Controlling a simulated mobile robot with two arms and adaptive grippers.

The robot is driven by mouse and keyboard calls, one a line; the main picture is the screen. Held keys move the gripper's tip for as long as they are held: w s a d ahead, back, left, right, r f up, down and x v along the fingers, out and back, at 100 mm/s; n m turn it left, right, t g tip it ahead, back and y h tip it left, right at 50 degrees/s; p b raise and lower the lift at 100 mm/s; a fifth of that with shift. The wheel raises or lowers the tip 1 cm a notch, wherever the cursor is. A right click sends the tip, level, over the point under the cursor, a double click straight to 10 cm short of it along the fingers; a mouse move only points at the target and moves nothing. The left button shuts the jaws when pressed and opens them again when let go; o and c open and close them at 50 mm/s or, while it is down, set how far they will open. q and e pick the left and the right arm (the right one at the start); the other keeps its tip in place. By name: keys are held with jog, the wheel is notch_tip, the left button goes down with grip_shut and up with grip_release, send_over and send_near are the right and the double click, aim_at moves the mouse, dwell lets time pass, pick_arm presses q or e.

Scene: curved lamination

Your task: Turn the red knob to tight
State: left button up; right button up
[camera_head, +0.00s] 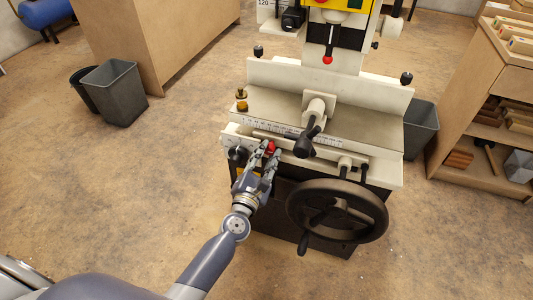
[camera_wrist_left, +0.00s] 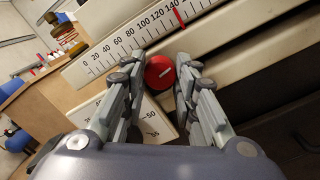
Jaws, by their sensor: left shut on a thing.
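The red knob (camera_head: 270,147) sits on the front of the cream machine (camera_head: 300,110), below its ruler scale. My left gripper (camera_head: 268,152) reaches the machine front with its fingers around the knob. I cannot read any tight marking beside the knob. My right gripper is in neither view.
A large black handwheel (camera_head: 337,211) stands right of my left gripper. A black-handled lever (camera_head: 306,143) juts out above it. Grey bins (camera_head: 113,91) stand on the floor at left. A wooden shelf unit (camera_head: 480,110) is at right.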

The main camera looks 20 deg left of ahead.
pick_arm(q)
jog(key=shift+m, duration=1)
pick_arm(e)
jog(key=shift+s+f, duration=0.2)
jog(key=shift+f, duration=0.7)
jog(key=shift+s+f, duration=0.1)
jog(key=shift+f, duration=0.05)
pick_arm(q)
jog(key=o, duration=1.1)
